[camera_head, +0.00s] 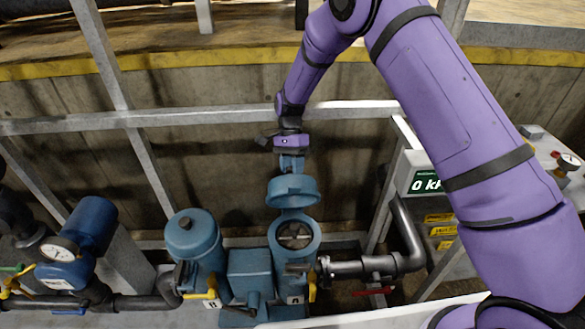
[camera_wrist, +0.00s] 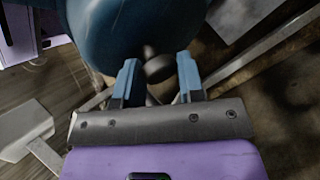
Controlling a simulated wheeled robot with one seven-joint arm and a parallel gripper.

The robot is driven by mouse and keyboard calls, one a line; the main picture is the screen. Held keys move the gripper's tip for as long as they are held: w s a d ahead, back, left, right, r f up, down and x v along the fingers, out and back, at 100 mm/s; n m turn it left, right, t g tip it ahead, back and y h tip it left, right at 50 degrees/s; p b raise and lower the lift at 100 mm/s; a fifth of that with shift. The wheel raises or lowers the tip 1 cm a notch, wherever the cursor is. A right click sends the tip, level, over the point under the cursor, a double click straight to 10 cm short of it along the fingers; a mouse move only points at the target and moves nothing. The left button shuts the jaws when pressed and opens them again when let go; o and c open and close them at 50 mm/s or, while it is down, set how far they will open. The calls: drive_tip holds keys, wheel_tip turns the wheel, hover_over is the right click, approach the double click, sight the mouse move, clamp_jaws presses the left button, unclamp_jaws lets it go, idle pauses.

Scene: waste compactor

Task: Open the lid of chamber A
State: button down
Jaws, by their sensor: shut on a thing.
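The blue compactor unit has two round chambers. The right chamber (camera_head: 295,237) is open, with its dark inside showing. Its blue lid (camera_head: 292,192) is swung up and tilted above the opening; I cannot read the letter on the chamber's label. The left chamber (camera_head: 193,236) is covered by a domed lid. My gripper (camera_head: 291,163) is just above the raised lid. In the wrist view, my gripper (camera_wrist: 158,75) is shut on the lid's dark knob (camera_wrist: 158,68), with the lid's blue dome (camera_wrist: 125,28) beyond it.
A metal rail (camera_head: 200,116) runs behind the unit. A blue gauge fitting (camera_head: 80,245) stands at the left. Grey pipework with a red valve handle (camera_head: 372,291) is at the right, below a green pressure display (camera_head: 425,181). A pale rail (camera_head: 370,312) crosses the front.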

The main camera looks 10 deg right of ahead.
drive_tip(key=shift+a+f, duration=0.15)
drive_tip(key=c, duration=0.7)
unclamp_jaws()
drive_tip(key=shift+c, duration=0.2)
drive_tip(key=shift+r, duration=0.35)
wheel_tip(320, 180, up, 3)
drive_tip(key=shift+f, duration=0.2)
drive_tip(key=shift+s+r, duration=0.2)
drive_tip(key=shift+s, duration=0.45)
drive_tip(key=s+d+r, duration=0.1)
drive_tip(key=s+d, duration=0.2)
drive_tip(key=s, duration=1.1)
drive_tip(key=shift+s+d+r, duration=0.15)
drive_tip(key=shift+s+d, duration=0.05)
drive_tip(key=shift+d, duration=0.1)
